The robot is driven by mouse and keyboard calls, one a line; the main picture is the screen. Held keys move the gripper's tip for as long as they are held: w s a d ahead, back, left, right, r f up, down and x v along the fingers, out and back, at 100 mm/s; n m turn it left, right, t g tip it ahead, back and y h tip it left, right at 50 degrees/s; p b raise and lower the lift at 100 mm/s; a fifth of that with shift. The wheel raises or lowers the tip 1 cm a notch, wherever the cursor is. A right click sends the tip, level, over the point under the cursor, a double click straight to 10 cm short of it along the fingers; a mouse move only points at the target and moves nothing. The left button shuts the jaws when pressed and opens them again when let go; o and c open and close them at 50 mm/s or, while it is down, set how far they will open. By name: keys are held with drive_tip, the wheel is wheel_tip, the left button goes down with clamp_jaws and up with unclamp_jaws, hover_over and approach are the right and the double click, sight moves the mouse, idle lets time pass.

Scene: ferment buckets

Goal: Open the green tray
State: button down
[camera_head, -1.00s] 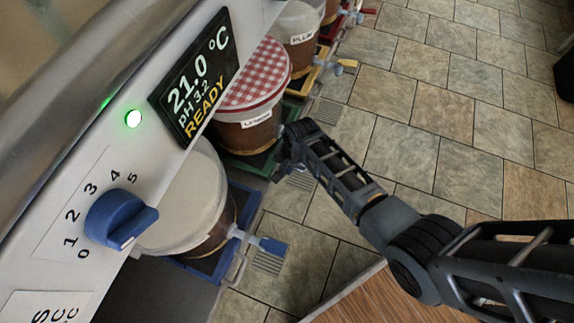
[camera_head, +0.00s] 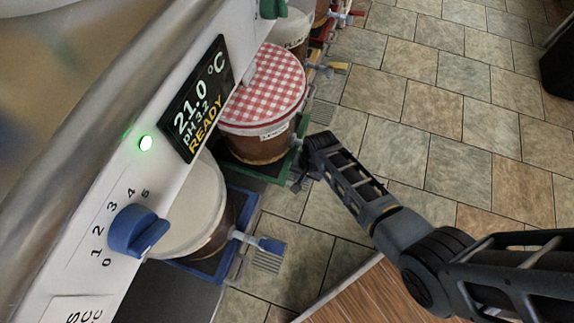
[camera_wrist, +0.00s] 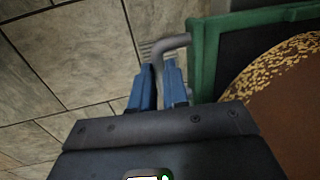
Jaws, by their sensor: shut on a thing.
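The green tray (camera_head: 287,171) is in the head view, under a bucket with a red checkered lid (camera_head: 268,85). Its green rim (camera_wrist: 204,60) runs along the right of the wrist view. A grey bent handle (camera_wrist: 172,43) sticks out from that rim. My gripper (camera_wrist: 158,82) has its blue fingers on either side of the handle and is shut on it. In the head view my gripper (camera_head: 303,175) is at the tray's front edge, where my arm partly hides the handle.
A blue tray (camera_head: 238,240) with a white-lidded bucket and blue tap (camera_head: 268,244) stands nearer. A white panel with a blue knob (camera_head: 138,230) is at the left. Tiled floor (camera_head: 450,130) is open to the right.

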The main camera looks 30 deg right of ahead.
drive_tip(key=s+d+p, duration=0.5)
drive_tip(key=s+d, duration=0.7)
drive_tip(key=s, duration=0.4)
drive_tip(key=shift+s, duration=0.35)
drive_tip(key=c, duration=1.2)
unclamp_jaws()
drive_tip(key=shift+o, duration=0.4)
wheel_tip(320, 180, up, 8)
drive_tip(key=s+p, duration=0.1)
drive_tip(key=p, duration=0.2)
drive_tip(key=shift+d+f, duration=0.15)
drive_tip(key=shift+d, duration=0.25)
drive_tip(key=shift+s, duration=0.1)
